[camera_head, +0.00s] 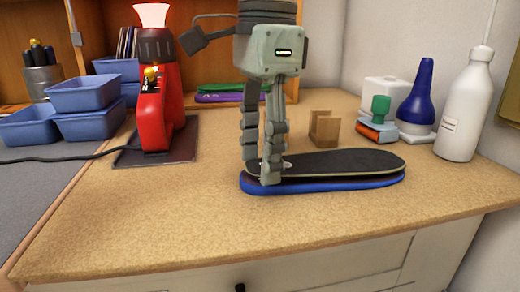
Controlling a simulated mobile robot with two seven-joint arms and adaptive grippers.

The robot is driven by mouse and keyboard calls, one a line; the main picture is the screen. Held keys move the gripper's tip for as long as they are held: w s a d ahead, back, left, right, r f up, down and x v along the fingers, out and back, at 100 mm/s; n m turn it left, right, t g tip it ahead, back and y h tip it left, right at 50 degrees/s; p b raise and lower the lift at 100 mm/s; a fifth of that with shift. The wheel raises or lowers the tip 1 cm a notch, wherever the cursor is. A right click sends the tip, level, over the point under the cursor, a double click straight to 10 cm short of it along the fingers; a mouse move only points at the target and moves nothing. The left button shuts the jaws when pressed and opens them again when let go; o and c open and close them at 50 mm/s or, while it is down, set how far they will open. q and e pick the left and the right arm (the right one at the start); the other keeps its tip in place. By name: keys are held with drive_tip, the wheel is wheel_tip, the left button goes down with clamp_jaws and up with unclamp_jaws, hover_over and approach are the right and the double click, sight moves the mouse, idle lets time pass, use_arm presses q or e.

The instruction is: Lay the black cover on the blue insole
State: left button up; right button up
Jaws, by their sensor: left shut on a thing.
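The black cover (345,162) is a long flat insole shape with a pale edge. It lies over the blue insole (335,185) on the worktop, both pointing left to right. The blue edge shows along the front and at the left end. My left gripper (268,176) comes down from above and is shut on the black cover at its left end. The fingers hide part of that end, so I cannot tell whether the cover touches the insole everywhere. My right gripper is not in view.
A red heat tool (153,112) stands on a dark plate at the left, its cable crossing the worktop. A wooden block (324,128), a blue bottle (417,95) and a white bottle (464,115) stand behind. The front worktop (190,220) is clear.

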use_arm(q)
drive_tip(key=o, duration=0.8)
drive_tip(key=shift+o, duration=0.3)
drive_tip(key=o, duration=0.6)
drive_tip(key=shift+r, duration=0.15)
drive_tip(key=shift+r+p, duration=2.8)
drive_tip(key=shift+r, duration=1.6)
